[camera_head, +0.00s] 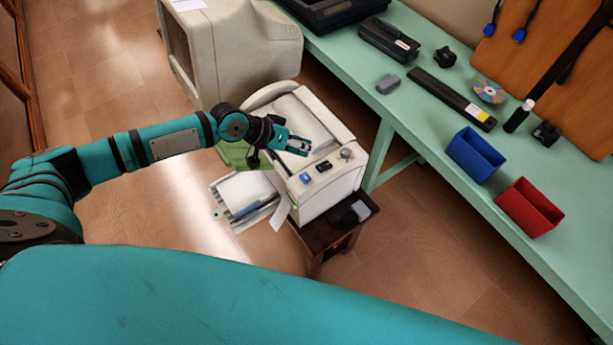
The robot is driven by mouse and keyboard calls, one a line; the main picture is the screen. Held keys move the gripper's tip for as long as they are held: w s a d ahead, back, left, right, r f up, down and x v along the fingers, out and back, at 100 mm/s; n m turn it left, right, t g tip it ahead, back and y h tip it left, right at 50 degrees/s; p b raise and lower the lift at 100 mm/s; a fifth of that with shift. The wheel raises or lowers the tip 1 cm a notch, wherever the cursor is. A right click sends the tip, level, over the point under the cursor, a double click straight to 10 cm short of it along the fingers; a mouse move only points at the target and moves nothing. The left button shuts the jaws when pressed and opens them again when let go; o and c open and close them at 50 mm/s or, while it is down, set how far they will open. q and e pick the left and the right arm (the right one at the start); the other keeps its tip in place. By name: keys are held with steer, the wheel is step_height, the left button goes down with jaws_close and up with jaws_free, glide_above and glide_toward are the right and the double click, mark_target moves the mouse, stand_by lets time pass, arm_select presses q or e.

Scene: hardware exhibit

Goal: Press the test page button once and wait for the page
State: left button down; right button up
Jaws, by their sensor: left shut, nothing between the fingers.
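A cream printer (330,195) stands on a small dark wooden stand (328,236). Its top front edge carries a blue button (305,178), a dark button or switch (324,166) and a grey round knob (346,154). Which of them is the test page button cannot be read. My left gripper (303,146) is shut and empty, above the printer's top, just behind the controls and apart from the blue button. An open tray (222,214) with white paper (246,188) sticks out at the printer's left. My right gripper is not in view.
A pale green table (430,150) runs along the right, with a blue bin (474,155), a red bin (530,207) and several hardware parts. A bulky beige monitor (245,55) stands behind the printer. The wooden floor (440,250) between printer and table is clear.

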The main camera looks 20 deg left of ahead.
arm_select(q)
steer(key=shift+f, duration=0.1)
steer(key=b, duration=0.7)
glide_above(304, 175)
step_height(304, 175, down, 8)
steer(key=shift+w+r, duration=0.1)
steer(key=shift+r, duration=0.15)
steer(key=shift+f+b, duration=0.35)
steer(key=shift+f, duration=0.3)
steer(key=shift+f, duration=0.1)
stand_by(0.4)
steer(key=shift+f+b, duration=0.3)
